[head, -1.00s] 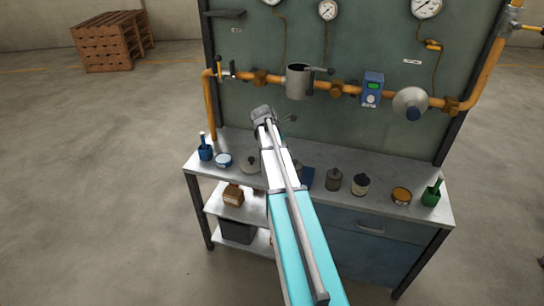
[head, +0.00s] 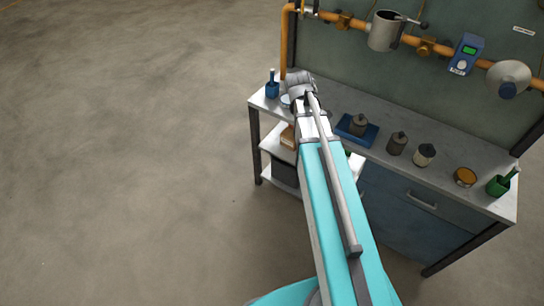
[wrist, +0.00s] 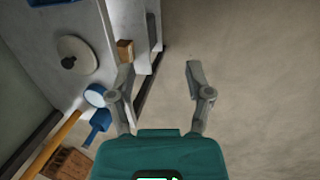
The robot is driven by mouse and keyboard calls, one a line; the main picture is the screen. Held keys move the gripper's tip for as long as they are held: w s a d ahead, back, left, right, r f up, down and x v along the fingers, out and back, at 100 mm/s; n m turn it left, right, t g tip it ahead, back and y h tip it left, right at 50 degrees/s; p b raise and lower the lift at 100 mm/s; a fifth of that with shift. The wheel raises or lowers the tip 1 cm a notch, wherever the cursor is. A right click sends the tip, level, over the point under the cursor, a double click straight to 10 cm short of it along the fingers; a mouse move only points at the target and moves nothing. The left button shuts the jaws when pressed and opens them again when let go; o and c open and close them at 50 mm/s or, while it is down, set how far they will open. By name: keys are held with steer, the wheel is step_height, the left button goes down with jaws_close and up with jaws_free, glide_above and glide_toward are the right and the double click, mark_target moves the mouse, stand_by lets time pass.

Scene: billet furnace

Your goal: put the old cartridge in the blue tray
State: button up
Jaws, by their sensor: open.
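The blue tray (head: 373,136) lies on the bench top, right of my arm in the head view. A dark grey-brown cartridge (head: 358,124) with a knob on top stands upright in it. A similar grey-brown cartridge (head: 397,143) stands on the bench just right of the tray. I cannot tell from their looks which one is the old cartridge. My gripper (wrist: 160,72) is open and empty in the wrist view, with bare floor between its fingers. It is near the bench's left end, away from the tray. In the head view my arm hides its fingers.
An open housing (head: 384,32) sits on the pipe above.

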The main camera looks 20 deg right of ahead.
steer(key=s+a+m+y, duration=0.2)
steer(key=s+a+m, duration=0.5)
steer(key=a, duration=0.8)
steer(key=s, duration=0.3)
steer(key=shift+s+a+f+m+y, duration=0.25)
steer(key=shift+m+y, duration=0.15)
